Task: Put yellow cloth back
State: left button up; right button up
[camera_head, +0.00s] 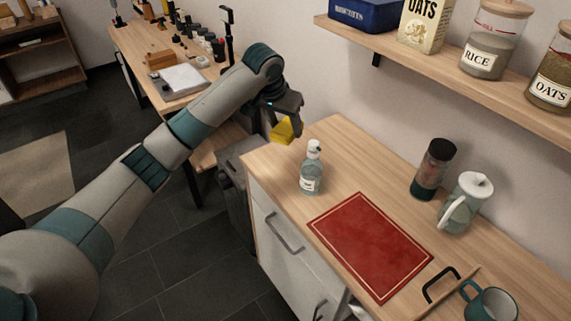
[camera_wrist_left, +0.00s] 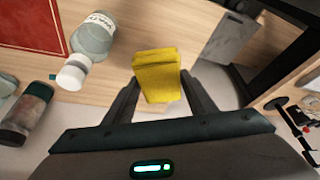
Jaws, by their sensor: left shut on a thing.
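The yellow cloth (camera_head: 282,131) is a small folded piece near the far left corner of the counter. It also shows in the left wrist view (camera_wrist_left: 158,72). My left gripper (camera_head: 284,118) is shut on the cloth, which sits between the two fingers (camera_wrist_left: 158,92). In the left wrist view, the cloth appears over the counter's end, with a grey bin-like box (camera_wrist_left: 230,52) beside the counter. I cannot tell whether the cloth touches the counter. My right gripper is in neither view.
A pump bottle (camera_head: 311,170) stands close to the cloth. A red mat (camera_head: 371,246), a dark-lidded jar (camera_head: 433,170), a pale jug (camera_head: 466,203) and a teal mug (camera_head: 489,301) are on the counter (camera_head: 345,150). A shelf (camera_head: 450,80) hangs above. A second table (camera_head: 130,45) stands behind.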

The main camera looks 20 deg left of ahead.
aim_at(282, 125)
pick_arm(q)
jog(key=w+f, duration=0.1)
jog(key=a+f, duration=0.1)
jog(key=shift+w+f, duration=0.3)
jog(key=shift+w, duration=0.05)
jog(key=shift+m, duration=0.3)
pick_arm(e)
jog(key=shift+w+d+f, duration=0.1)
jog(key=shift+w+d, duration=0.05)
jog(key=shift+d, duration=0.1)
